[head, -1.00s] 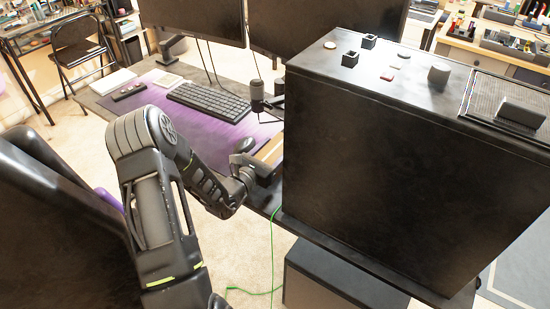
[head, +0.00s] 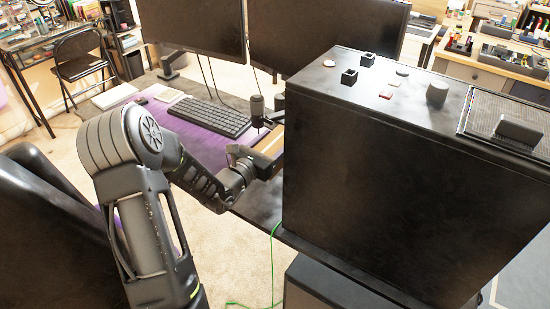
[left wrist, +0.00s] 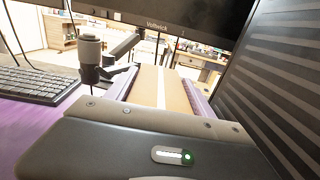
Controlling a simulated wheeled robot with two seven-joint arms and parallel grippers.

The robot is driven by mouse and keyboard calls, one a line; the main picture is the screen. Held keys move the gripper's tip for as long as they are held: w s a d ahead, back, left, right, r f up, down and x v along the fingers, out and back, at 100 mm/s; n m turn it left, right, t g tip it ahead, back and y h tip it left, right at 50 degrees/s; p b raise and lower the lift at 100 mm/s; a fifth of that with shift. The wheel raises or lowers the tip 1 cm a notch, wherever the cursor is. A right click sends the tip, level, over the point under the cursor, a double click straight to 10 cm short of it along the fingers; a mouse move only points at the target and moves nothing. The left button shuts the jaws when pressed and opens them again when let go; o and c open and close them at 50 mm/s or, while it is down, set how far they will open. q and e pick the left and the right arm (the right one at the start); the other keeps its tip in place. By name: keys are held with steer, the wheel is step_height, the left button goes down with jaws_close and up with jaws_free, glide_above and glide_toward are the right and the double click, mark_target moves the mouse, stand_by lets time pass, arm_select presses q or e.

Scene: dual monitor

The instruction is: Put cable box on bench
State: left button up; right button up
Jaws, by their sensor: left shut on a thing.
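The cable box looks like a brown cardboard box with a pale stripe (left wrist: 160,88). In the left wrist view it lies between my left gripper's fingers (left wrist: 160,100). In the head view, a small part of the box (head: 271,143) shows beside the black tower's left edge, over the desk. My left gripper (head: 262,155) is shut on it; the tower partly hides the fingers. I cannot tell whether the box touches the desk. A wooden bench with drawers (head: 456,66) stands at the upper right, with tools and trays on top. My right gripper is not in view.
The large black tower (head: 380,185) stands close right of my left gripper, with small items on top. A microphone (head: 257,106), keyboard (head: 208,116) and two monitors (head: 205,35) are on the desk. A green cable (head: 272,260) hangs below. A folding chair (head: 78,62) is far left.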

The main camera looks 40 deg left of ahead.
arm_select(q)
step_height(320, 180, up, 19)
steer(key=shift+p, duration=0.35)
steer(key=shift+r, duration=0.1)
